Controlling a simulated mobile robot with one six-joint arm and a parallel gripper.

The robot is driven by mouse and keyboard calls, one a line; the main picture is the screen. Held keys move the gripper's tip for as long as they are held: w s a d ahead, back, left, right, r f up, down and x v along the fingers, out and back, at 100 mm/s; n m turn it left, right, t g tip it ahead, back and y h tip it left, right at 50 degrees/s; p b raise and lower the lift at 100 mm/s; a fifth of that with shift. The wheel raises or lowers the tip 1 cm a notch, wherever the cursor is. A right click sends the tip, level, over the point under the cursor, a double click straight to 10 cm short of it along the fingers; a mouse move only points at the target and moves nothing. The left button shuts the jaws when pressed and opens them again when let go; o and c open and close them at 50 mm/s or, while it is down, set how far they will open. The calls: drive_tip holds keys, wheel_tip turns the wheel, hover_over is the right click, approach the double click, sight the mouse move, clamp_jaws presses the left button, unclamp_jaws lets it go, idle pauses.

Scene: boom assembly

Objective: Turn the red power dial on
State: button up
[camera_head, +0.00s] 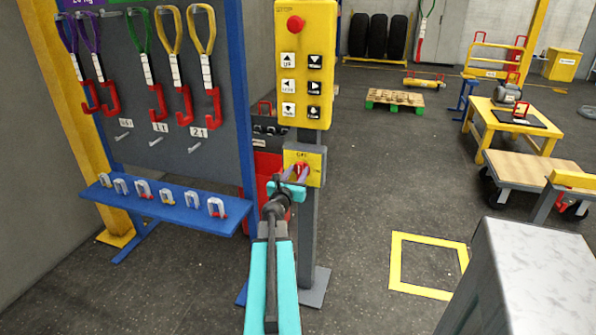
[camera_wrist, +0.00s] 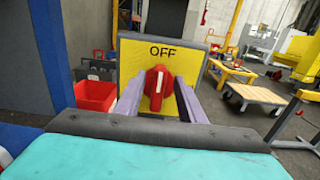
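The red power dial (camera_wrist: 158,86) sits on a yellow plate (camera_wrist: 128,58) with the word OFF above it. Its pale mark runs upward, toward the OFF label. My gripper (camera_wrist: 160,90) reaches the plate with one purple finger on each side of the dial. Narrow strips of yellow seem to show between fingers and dial, so it looks open around it. In the head view my gripper (camera_head: 289,179) is at the yellow dial box (camera_head: 316,162) on the grey post, and hides most of the dial.
A yellow button panel (camera_head: 318,85) with a red stop button (camera_head: 296,24) is above the dial box. A blue rack (camera_head: 182,215) with hooks and shackles stands left. A red bin (camera_wrist: 95,95) is behind the post.

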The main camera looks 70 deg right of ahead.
drive_tip(key=shift+w+d, duration=0.1)
drive_tip(key=shift+d, duration=0.6)
clamp_jaws()
drive_tip(key=shift+a, duration=0.1)
